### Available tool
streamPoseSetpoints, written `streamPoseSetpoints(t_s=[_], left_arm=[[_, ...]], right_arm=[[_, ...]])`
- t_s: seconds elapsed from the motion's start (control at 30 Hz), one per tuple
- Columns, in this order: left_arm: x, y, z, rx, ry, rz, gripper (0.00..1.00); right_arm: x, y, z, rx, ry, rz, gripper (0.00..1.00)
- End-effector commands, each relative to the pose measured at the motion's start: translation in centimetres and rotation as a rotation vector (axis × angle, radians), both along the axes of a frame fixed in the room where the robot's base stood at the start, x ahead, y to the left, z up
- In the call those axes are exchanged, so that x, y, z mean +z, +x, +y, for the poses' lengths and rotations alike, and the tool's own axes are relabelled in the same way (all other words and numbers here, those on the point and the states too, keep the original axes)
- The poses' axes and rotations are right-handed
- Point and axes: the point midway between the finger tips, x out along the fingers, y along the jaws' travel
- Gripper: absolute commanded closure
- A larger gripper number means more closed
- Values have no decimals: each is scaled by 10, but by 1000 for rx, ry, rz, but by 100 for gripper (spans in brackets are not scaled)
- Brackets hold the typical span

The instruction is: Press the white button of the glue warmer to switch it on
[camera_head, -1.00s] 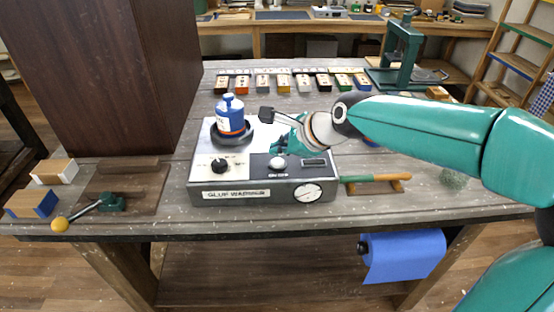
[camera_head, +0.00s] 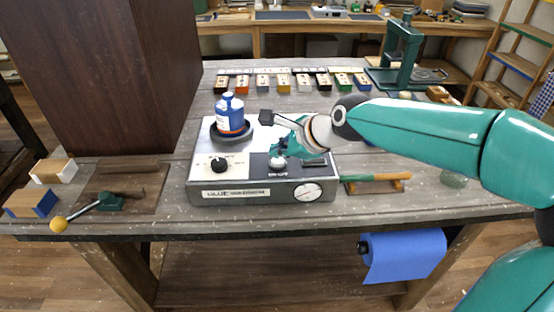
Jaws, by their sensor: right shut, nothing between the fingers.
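The glue warmer (camera_head: 202,196) is a grey box with a label, a black knob (camera_head: 219,165) and a round gauge (camera_head: 307,193) on its front right. A blue and white bottle (camera_head: 230,113) stands in the dark round well at its back left. The white button (camera_head: 278,162) is on the dark right part of the top panel. My left gripper is not in view.
A green-handled tool (camera_head: 372,177) lies on a rest to the right. A lever with a yellow ball (camera_head: 59,224) and wooden blocks (camera_head: 54,171) are on the left. A tall dark cabinet (camera_head: 105,75) stands at left. A green press (camera_head: 405,50) stands behind.

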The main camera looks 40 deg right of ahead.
Motion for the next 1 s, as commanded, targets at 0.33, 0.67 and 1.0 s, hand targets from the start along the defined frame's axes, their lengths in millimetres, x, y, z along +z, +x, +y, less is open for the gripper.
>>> streamPoseSetpoints(t_s=[0.33, 0.67, 1.0], left_arm=[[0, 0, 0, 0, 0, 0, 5], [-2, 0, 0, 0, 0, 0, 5], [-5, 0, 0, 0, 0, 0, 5]], right_arm=[[-1, 0, 0, 0, 0, 0, 100], [-4, 0, 0, 1, 1, -1, 100], [-8, 1, 1, 1, 1, -1, 100]])
